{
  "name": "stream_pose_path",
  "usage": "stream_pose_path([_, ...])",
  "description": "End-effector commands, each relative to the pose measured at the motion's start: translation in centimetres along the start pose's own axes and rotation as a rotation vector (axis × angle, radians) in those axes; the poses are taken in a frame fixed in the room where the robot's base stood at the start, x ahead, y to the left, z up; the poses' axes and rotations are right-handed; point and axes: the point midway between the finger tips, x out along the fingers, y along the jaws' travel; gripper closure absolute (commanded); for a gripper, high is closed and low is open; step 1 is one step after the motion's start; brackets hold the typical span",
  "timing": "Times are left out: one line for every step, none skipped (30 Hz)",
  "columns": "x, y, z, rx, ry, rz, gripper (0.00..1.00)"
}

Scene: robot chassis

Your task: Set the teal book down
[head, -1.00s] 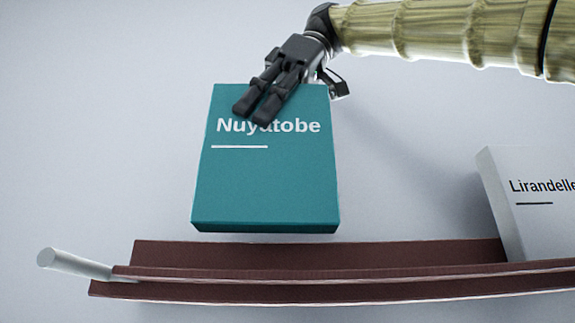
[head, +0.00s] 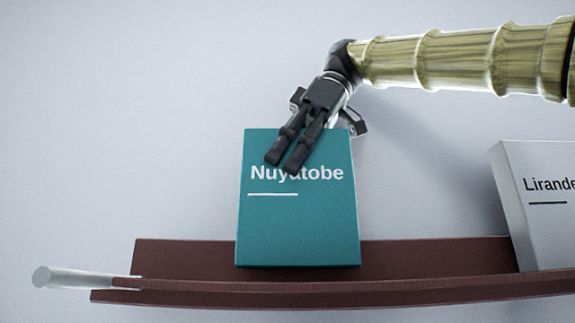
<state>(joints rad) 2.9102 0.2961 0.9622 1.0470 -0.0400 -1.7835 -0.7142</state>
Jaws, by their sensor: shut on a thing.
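The teal book (head: 298,225) stands upright, its front cover lettered "Nuyatobe" facing me. Its lower edge is at the brown ledge (head: 190,262), in front of the ledge's back strip. I cannot tell whether it touches the ledge. My gripper (head: 285,162) is shut on the book's top edge, with two dark fingers over the front cover, partly covering the title. The finger behind the book is hidden.
A white book (head: 545,205) lettered "Lirande..." stands on the ledge at the right, cut off by the picture edge. A pale rod (head: 75,278) sticks out at the ledge's left end.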

Motion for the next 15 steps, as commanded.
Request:
stream_pose_path([0.1, -0.1, 0.1, -0.001, 0.001, 0.000, 1.00])
stream_pose_path([0.3, -0.1, 0.3, -0.001, 0.001, 0.000, 1.00])
stream_pose_path([0.6, -0.1, 0.4, -0.001, 0.002, 0.000, 1.00])
stream_pose_path([0.7, -0.1, 0.5, -0.001, 0.002, 0.001, 1.00])
stream_pose_path([0.9, -0.1, 0.6, -0.001, 0.002, 0.002, 1.00])
stream_pose_path([1.1, -0.2, 0.7, -0.002, 0.001, 0.001, 1.00])
stream_pose_path([1.2, -0.2, 0.7, -0.002, 0.001, 0.001, 1.00])
stream_pose_path([1.3, -0.2, 0.7, -0.002, 0.001, 0.002, 1.00])
stream_pose_path([1.3, -0.2, 0.8, -0.002, 0.002, 0.002, 1.00])
stream_pose_path([1.4, -0.1, 0.8, -0.002, 0.002, 0.002, 1.00])
stream_pose_path([1.4, -0.1, 0.8, -0.001, 0.002, 0.003, 1.00])
stream_pose_path([1.4, -0.1, 0.8, -0.001, 0.002, 0.003, 1.00])
stream_pose_path([1.4, -0.1, 0.8, -0.001, 0.002, 0.003, 1.00])
stream_pose_path([1.4, -0.1, 0.8, -0.001, 0.002, 0.003, 1.00])
stream_pose_path([1.4, -0.1, 0.8, -0.001, 0.002, 0.003, 1.00])
